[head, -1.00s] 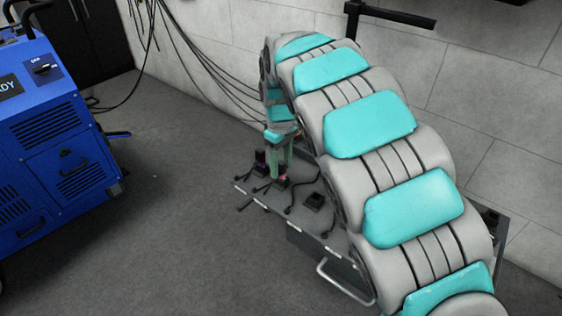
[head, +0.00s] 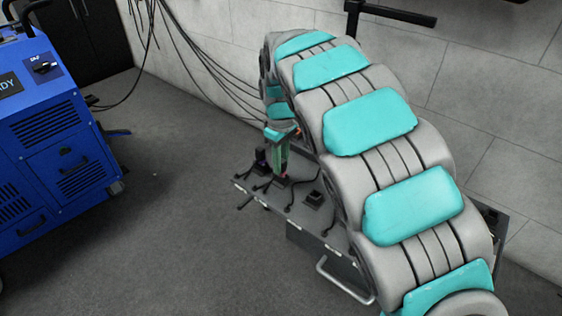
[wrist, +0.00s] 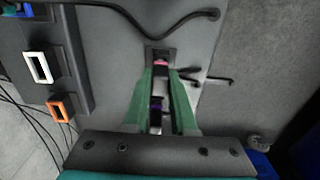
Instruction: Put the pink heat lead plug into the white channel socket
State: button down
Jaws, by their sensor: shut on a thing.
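The pink heat lead plug (wrist: 161,63) shows between the tips of my green-fingered gripper (wrist: 160,72) in the wrist view. The fingers are shut on it. It is over a dark holder on the grey cart top, and I cannot tell whether it still touches the holder. In the head view my gripper (head: 280,172) reaches down to the cart, with a small pink spot at its tips. The white channel socket (wrist: 38,67) is a white-framed opening on a dark block at the left of the wrist view. The fingers and my arm hide much of the plug.
An orange-framed socket (wrist: 60,109) is beside the white one. Black leads lie on the cart top (head: 310,222), and a black block (head: 314,198) stands right of my gripper. A blue machine (head: 55,140) is at the left. Floor between is clear.

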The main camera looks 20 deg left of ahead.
jog(key=shift+r, duration=0.15)
jog(key=shift+r+p, duration=0.85)
jog(key=shift+r, duration=2.6)
jog(key=w+d+p, duration=0.1)
jog(key=w+d, duration=0.2)
jog(key=w, duration=0.4)
jog(key=w+d+p, duration=0.1)
jog(key=w+d, duration=0.2)
jog(key=w, duration=0.4)
jog(key=shift+w, duration=0.15)
dwell(0.5)
jog(key=shift+f, duration=0.15)
jog(key=shift+f, duration=0.3)
